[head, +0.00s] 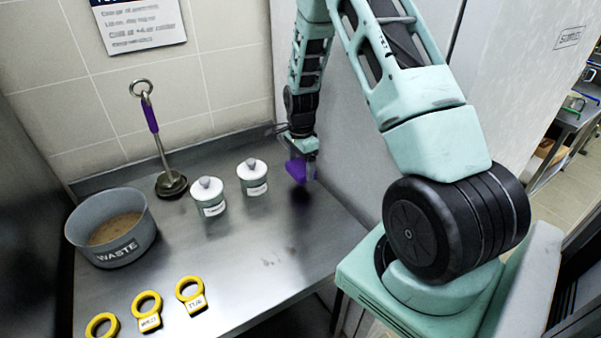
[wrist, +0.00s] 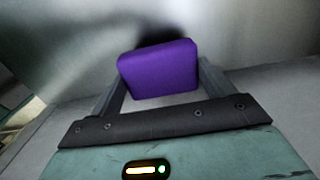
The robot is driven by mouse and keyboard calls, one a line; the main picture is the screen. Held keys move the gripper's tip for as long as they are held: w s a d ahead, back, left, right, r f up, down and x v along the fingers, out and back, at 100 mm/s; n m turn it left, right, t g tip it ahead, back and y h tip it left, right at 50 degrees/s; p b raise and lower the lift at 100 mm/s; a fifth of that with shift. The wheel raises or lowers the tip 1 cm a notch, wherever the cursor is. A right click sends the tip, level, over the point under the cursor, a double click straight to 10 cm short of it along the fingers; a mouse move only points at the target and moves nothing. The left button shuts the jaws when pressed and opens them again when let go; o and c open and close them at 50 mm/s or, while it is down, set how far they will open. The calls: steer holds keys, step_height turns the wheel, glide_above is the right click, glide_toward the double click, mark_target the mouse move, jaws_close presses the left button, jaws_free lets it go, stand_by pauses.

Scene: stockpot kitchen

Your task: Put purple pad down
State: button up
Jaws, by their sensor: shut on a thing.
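The purple pad (head: 297,170) is a small block at the end of my arm, over the right part of the steel counter (head: 240,272). My gripper (head: 302,160) is shut on it. In the wrist view the purple pad (wrist: 160,70) sits between the two fingers of my gripper (wrist: 160,82). A dark shadow lies on the counter below the pad, and the pad looks a little above the surface. The exact gap cannot be told.
Two white-lidded jars (head: 208,196) (head: 252,177) stand left of the pad. A grey waste bowl (head: 112,228) and a purple-handled tool (head: 155,140) are farther left. Several yellow rings (head: 190,294) lie at the front. A wall panel rises close on the right. The counter's front right is clear.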

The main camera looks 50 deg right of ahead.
mark_target(301, 166)
steer(key=shift+f+p, duration=0.45)
steer(key=shift+f, duration=1.55)
steer(key=shift+f, duration=0.15)
steer(key=o, duration=1.1)
steer(key=shift+c, duration=0.2)
step_height(301, 166, up, 12)
steer(key=b, duration=0.3)
steer(key=s+a+r+n, duration=0.25)
steer(key=a+n, duration=0.25)
steer(key=a, duration=0.4)
steer(key=s+a+r+n+y, duration=0.1)
steer(key=s+a+r+n, duration=0.2)
steer(key=a, duration=0.6)
steer(key=s+a+r+n, duration=0.1)
steer(key=a+r+n, duration=0.1)
steer(key=a+n, duration=0.5)
steer(key=s+a+r+n, duration=0.1)
steer(key=s+a+n, duration=0.5)
steer(key=s, duration=0.3)
steer(key=s+a+r+n, duration=0.2)
steer(key=s+a+n, duration=0.4)
steer(key=s, duration=0.4)
steer(key=shift+s+a+n, duration=0.25)
steer(key=shift+a+n, duration=0.1)
steer(key=shift+n, duration=0.55)
